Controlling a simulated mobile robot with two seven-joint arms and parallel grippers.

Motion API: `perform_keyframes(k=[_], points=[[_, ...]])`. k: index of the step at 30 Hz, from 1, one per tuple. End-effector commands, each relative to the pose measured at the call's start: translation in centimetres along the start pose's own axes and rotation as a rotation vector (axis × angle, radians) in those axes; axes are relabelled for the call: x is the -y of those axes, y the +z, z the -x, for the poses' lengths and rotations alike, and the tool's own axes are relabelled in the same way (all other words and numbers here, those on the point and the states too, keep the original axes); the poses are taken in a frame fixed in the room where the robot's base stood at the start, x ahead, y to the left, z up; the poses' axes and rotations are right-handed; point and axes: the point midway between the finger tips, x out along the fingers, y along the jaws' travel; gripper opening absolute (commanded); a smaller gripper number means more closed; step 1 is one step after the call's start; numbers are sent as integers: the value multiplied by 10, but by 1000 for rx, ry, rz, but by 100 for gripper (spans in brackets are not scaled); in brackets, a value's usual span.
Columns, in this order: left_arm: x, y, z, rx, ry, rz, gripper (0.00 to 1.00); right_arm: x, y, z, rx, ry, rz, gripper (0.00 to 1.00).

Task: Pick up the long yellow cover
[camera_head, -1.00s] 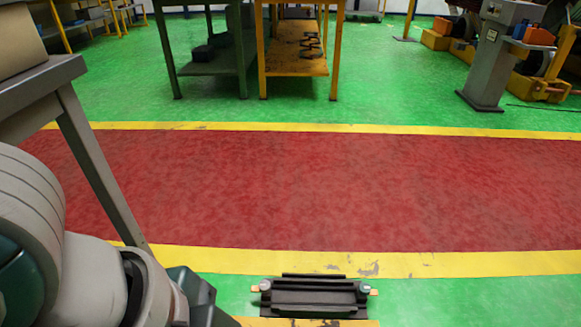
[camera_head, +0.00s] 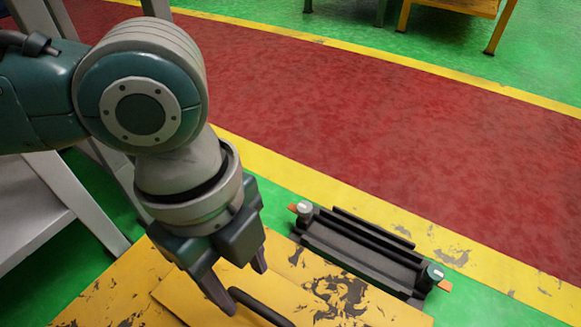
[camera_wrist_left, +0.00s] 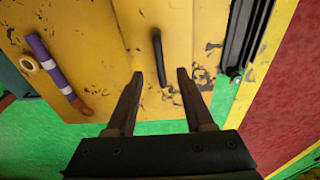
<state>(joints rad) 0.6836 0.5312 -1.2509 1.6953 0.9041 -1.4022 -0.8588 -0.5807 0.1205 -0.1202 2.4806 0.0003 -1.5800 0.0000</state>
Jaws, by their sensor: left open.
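The long yellow cover (camera_head: 285,297) is a flat, worn panel lying on the scratched yellow table (camera_head: 105,300). It carries a black bar handle (camera_head: 262,307). My left gripper (camera_head: 244,288) points down over the cover, open and empty, close to the handle. In the left wrist view the handle (camera_wrist_left: 161,62) shows between the open fingers (camera_wrist_left: 160,73), just past their tips, on the cover (camera_wrist_left: 135,30). I cannot tell how far above the handle the fingers are. My right gripper is not in view.
A black rail-like fixture (camera_head: 360,250) with round end knobs lies along the table's far edge. A grey table frame (camera_head: 65,200) stands at left.

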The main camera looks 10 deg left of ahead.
Motion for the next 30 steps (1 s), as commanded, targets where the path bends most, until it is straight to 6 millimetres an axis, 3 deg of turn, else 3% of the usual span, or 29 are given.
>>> perform_keyframes(k=[1, 8, 17, 25, 30], points=[[0, 0, -16, -1, 1, 0, 53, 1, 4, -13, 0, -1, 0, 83], [0, -2, -33, -1, -1, 0, 53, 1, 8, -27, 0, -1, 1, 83], [-1, -7, -74, 0, -1, -1, 53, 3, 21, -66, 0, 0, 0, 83], [-1, -8, -74, 0, -1, 0, 53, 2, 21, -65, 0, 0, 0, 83], [-1, -8, -74, 0, -1, 0, 35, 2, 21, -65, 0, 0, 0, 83]])
